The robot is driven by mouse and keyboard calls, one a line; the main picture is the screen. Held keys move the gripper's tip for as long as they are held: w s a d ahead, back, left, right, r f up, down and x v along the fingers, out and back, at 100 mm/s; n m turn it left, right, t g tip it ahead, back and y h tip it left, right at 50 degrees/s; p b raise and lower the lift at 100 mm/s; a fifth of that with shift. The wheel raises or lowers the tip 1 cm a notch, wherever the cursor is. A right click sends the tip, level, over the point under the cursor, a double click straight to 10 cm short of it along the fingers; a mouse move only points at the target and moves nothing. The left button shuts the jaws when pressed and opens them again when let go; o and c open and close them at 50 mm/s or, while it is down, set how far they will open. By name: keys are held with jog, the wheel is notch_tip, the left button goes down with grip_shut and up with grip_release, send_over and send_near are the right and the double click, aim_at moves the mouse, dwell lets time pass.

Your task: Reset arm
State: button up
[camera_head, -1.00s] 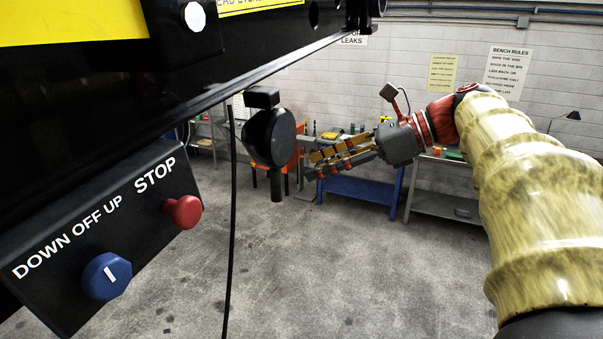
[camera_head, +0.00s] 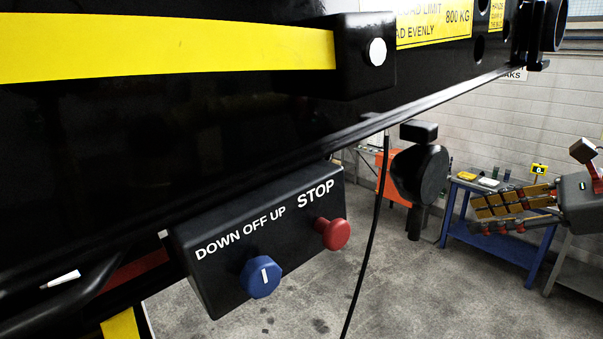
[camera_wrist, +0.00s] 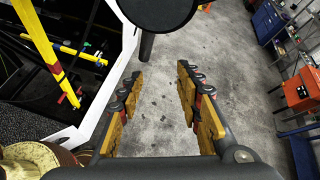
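My gripper (camera_head: 514,208) is at the right of the head view, its fingers pointing left, with a gap between the finger pads. In the wrist view the gripper (camera_wrist: 157,105) has its two fingers spread wide over bare floor, with nothing between them. The control box (camera_head: 225,277) hangs under the black loader at the left of the gripper, well apart from it. It carries a blue knob (camera_head: 261,277) marked DOWN OFF UP and a red STOP button (camera_head: 334,233). The knob's white mark stands nearly upright.
The black loader beam (camera_head: 150,150) with a yellow stripe fills the upper left. A dark round part (camera_head: 420,174) hangs between control box and gripper, and a black cable (camera_head: 367,245) hangs beside it. A blue workbench (camera_head: 500,243) stands behind. The grey floor is clear.

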jog(key=s+d+f+n+g+h+b, duration=0.1)
jog(key=s+f+n+g+h+b, duration=0.2)
jog(key=f, duration=0.8)
jog(key=s+d+f+n+h+b, duration=0.15)
jog(key=f+n, duration=0.35)
jog(key=f, duration=0.6)
jog(key=s+a+f+n+h+b, duration=0.1)
jog(key=s+a+f+n+b, duration=0.3)
jog(key=f+b, duration=0.4)
jog(key=s+a+f+n+h+b, duration=0.1)
jog(key=s+a+f+n+b, duration=0.3)
jog(key=f, duration=1.1)
jog(key=s+a+f+n+h+b, duration=0.1)
jog(key=s+a+f+n+b, duration=0.3)
jog(key=a+f+n+b, duration=0.4)
notch_tip(320, 180, down, 4)
jog(key=a+b, duration=0.2)
jog(key=b, duration=0.3)
jog(key=shift+h, duration=0.25)
jog(key=shift+c, duration=0.6)
